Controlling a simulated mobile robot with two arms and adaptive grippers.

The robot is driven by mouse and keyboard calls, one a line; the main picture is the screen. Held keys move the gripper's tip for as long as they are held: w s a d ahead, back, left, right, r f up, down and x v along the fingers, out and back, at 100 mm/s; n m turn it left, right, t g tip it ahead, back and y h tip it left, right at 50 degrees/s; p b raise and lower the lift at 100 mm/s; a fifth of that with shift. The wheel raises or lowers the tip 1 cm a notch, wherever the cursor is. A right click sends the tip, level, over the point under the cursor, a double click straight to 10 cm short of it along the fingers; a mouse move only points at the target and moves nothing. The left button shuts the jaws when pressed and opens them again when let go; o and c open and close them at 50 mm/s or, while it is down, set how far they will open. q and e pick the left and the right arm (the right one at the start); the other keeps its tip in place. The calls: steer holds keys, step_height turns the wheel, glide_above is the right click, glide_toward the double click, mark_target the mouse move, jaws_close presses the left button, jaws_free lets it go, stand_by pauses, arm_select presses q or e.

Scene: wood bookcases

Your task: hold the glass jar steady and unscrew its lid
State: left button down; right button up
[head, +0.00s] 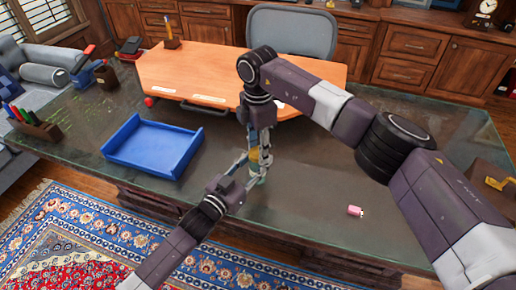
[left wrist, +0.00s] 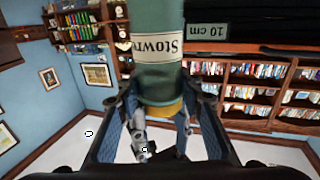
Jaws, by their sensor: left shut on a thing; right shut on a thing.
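The glass jar (head: 258,180) is greenish and stands on the glass-topped desk, small and partly covered by my grippers. In the left wrist view the jar (left wrist: 157,25) appears upside down, with a white label (left wrist: 158,47). Its yellow lid (head: 252,156) faces up in the head view; the lid (left wrist: 162,108) also shows in the left wrist view. My left gripper (head: 250,170) is shut on the jar from the left side, a finger on each side. My right gripper (head: 258,147) comes down from above and is shut on the lid.
A blue tray (head: 120,137) lies left on the desk (head: 300,205). A pink item (head: 355,210) lies to the right. A pen holder (head: 35,128) stands far left. The front right of the desk is mostly clear.

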steer(key=n, duration=0.6)
steer(key=shift+r+n, duration=0.1)
steer(key=shift+n, duration=0.3)
steer(key=n, duration=0.6)
steer(key=shift+w, duration=0.1)
steer(key=n, duration=2.1)
steer(key=shift+r+n, duration=0.1)
steer(key=shift+n, duration=0.3)
steer(key=n, duration=0.4)
steer(key=shift+r, duration=0.2)
